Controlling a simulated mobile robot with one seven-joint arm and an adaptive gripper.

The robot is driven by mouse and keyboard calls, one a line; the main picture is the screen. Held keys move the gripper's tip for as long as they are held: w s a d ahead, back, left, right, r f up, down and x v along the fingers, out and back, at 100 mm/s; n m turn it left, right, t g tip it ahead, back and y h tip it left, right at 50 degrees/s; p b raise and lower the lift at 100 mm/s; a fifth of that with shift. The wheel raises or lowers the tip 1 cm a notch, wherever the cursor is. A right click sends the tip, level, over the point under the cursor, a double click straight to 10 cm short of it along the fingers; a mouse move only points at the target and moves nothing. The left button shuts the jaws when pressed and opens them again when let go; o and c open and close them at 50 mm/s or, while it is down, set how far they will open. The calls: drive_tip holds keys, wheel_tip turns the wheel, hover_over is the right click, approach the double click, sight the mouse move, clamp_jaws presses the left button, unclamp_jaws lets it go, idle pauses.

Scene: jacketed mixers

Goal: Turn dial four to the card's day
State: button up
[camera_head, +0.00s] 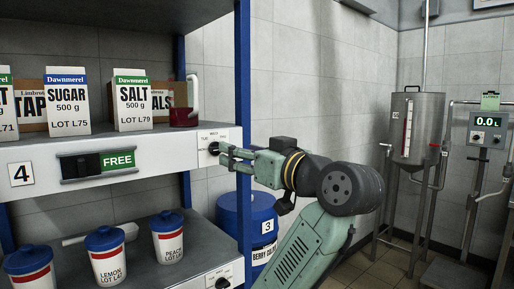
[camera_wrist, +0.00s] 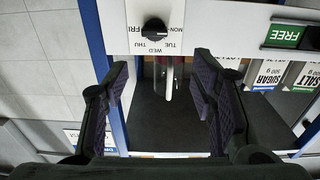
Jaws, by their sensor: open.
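The upper dial (camera_head: 213,148) is a round black knob on a white plate at the right end of the shelf marked 4 (camera_head: 20,173). In the wrist view the knob (camera_wrist: 155,30) is ringed by the day labels MON, TUE, WED, THU and FRI; I cannot tell for sure which day it points to. My gripper (camera_head: 226,154) is close in front of this dial. In the wrist view its two dark fingers (camera_wrist: 161,62) are spread apart and empty, with the knob beyond the gap between them. I see no card with a readable day.
A green FREE sign (camera_head: 117,160) sits on the shelf front. Salt, sugar and other cartons (camera_head: 133,103) stand above, and lidded tubs (camera_head: 106,255) below. A lower dial (camera_head: 222,283) and a blue post (camera_head: 243,120) are near my arm. A steel tank (camera_head: 417,125) stands right.

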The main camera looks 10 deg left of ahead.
sight(217, 149)
drive_tip(key=p+x, duration=0.3)
drive_tip(key=x, duration=0.6)
drive_tip(key=shift+w+f+g+p, duration=0.3)
drive_tip(key=shift+w+f+p, duration=0.1)
drive_tip(key=shift+w+f, duration=0.1)
drive_tip(key=shift+c, duration=0.4)
drive_tip(key=c, duration=1.1)
